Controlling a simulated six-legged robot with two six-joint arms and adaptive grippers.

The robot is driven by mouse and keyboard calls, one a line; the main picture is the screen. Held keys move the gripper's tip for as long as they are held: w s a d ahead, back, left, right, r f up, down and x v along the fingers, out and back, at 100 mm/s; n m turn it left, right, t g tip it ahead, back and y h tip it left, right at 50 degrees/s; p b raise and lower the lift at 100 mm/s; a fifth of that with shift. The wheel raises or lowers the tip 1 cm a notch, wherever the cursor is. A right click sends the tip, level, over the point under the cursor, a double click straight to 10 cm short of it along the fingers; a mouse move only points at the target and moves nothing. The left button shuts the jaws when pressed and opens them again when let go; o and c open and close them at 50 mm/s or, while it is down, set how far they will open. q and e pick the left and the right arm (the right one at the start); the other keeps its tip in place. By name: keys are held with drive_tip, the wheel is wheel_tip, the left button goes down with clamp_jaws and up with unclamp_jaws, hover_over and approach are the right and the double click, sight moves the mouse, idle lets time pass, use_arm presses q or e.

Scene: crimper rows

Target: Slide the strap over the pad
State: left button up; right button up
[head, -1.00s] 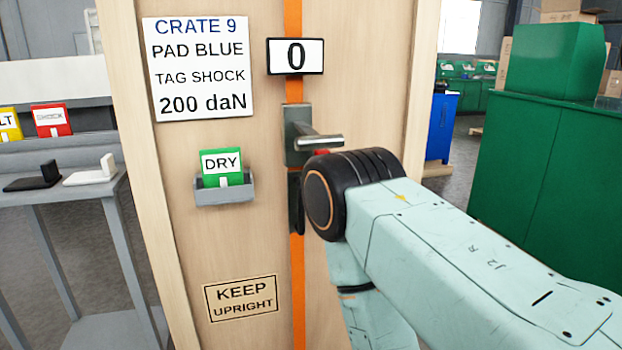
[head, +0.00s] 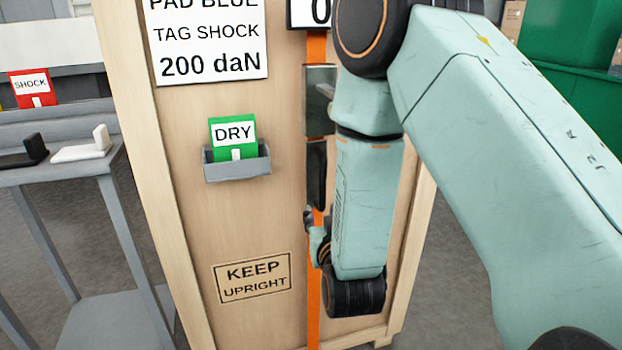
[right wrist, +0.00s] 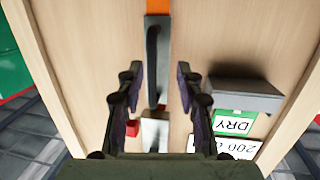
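An orange strap (head: 314,290) runs down the crate front (head: 240,320). On it sit a grey metal buckle (head: 319,90) and, below, a long black piece (head: 317,165). My right gripper (head: 319,240) is low by the strap, partly hidden behind my arm. In the right wrist view, my right gripper (right wrist: 158,75) is open, its fingers either side of the black piece (right wrist: 153,60); contact is unclear. The strap also shows there (right wrist: 157,6). L-shaped pieces, one black (head: 22,153) and one white (head: 85,148), lie on the left stand. No blue pad shows. My left gripper is out of view.
A grey holder (head: 237,166) with a green DRY card (head: 233,133) juts from the crate, left of the strap. A sign (head: 208,40) reads PAD BLUE, TAG SHOCK, 200 daN. A red SHOCK card (head: 34,87) stands at left. Green equipment (head: 570,90) is behind right.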

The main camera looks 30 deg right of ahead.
sight(323, 182)
drive_tip(key=shift+t+h, duration=0.6)
drive_tip(key=shift+t, duration=0.1)
drive_tip(key=w+d+r, duration=0.2)
drive_tip(key=w, duration=0.1)
drive_tip(key=w+d+r, duration=0.1)
drive_tip(key=shift+w+d+r+b, duration=0.2)
drive_tip(key=shift+w+r+b, duration=0.05)
drive_tip(key=shift+w+b, duration=0.15)
drive_tip(key=shift+w+d+r, duration=0.15)
drive_tip(key=shift+w+d, duration=0.05)
drive_tip(key=shift+w, duration=0.3)
drive_tip(key=shift+w+d, duration=0.2)
drive_tip(key=shift+w, duration=0.35)
drive_tip(key=shift+s+a, duration=0.1)
drive_tip(key=shift+s, duration=0.1)
drive_tip(key=shift+c, duration=1.3)
drive_tip(key=shift+w, duration=0.1)
clamp_jaws()
